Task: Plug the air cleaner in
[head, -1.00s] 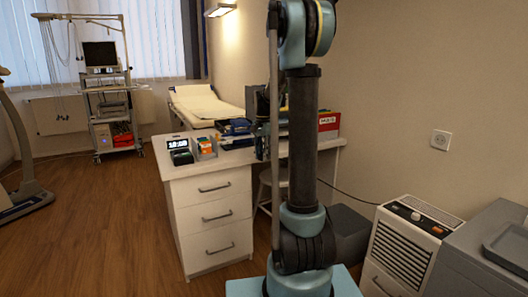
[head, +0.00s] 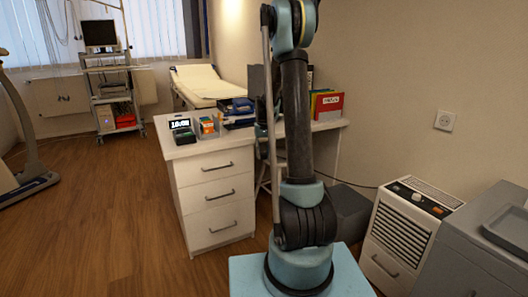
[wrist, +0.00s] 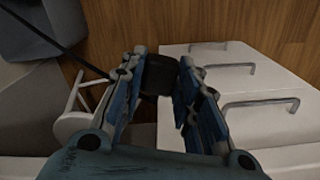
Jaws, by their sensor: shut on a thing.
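The air cleaner (head: 408,228), a pale box with a dark slatted front and an orange switch on top, stands on the floor at the right in the head view. A wall socket (head: 445,120) sits above it, with nothing in it. A thin dark cable (head: 352,183) runs left from the cleaner behind my arm. In the wrist view my gripper (wrist: 162,66) is shut on a black plug (wrist: 160,76). A dark cable (wrist: 58,42) shows at the upper left; its join to the plug is hidden. My gripper is not clearly visible in the head view.
A white desk with drawers (head: 214,200) stands left of my arm, carrying boxes and folders. A grey cabinet (head: 470,255) with a tray stands right of the cleaner. A white stool (wrist: 76,122) shows in the wrist view. Wooden floor (head: 95,225) is clear at left.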

